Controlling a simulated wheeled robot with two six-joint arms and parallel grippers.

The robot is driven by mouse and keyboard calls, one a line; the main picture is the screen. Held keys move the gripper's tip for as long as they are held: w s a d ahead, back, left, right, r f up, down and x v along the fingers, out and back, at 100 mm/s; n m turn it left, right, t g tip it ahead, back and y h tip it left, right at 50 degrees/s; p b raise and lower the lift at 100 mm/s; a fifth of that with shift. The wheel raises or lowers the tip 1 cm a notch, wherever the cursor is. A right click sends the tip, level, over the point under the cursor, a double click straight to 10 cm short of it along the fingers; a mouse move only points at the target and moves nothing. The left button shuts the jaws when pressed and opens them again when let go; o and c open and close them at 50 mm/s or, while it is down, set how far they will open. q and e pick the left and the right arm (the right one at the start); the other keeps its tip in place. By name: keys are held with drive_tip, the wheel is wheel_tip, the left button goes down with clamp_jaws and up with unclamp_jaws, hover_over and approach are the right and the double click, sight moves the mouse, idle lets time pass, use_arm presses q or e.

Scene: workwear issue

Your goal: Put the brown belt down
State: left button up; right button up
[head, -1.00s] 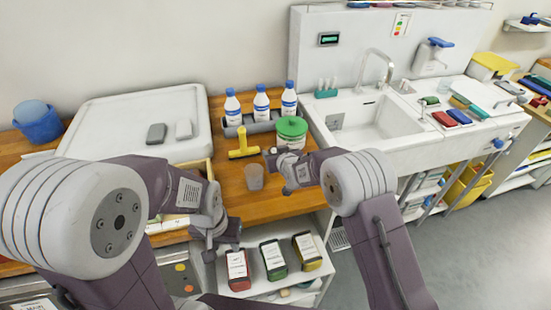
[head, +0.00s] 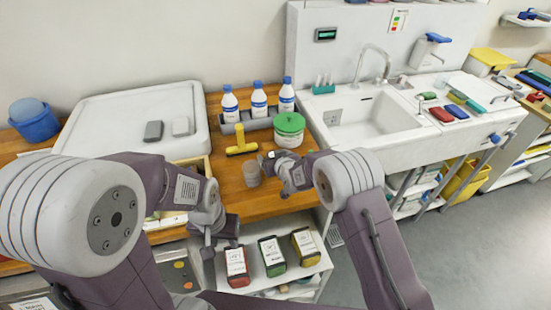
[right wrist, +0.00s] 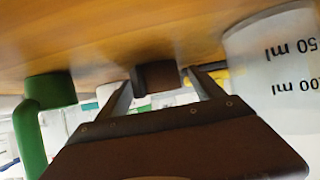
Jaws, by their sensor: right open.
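A small dark brown roll (right wrist: 158,78), which looks like the brown belt coiled up, is on the wooden counter in the right wrist view, which appears upside down. It shows between the tips of my right gripper (right wrist: 160,82), whose two fingers are spread apart; I cannot tell whether they touch it. In the head view my right gripper (head: 268,163) is low over the counter beside the clear beaker. My left gripper (head: 210,245) hangs in front of the counter edge, with no object visible in it; its finger gap is unclear.
The beaker (head: 251,173) stands close to my right gripper, and reads in ml in the wrist view (right wrist: 275,70). A yellow tool (head: 242,146), a green-lidded tub (head: 289,130) and several blue-capped bottles (head: 259,103) are behind. The sink (head: 375,122) lies to the right.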

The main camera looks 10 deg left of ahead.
drive_tip(key=shift+s+d+r, duration=0.1)
drive_tip(key=shift+s+r, duration=0.2)
drive_tip(key=b+v, duration=0.1)
drive_tip(key=v, duration=1)
drive_tip(key=shift+s+d+r, duration=0.1)
drive_tip(key=shift+s+d, duration=0.05)
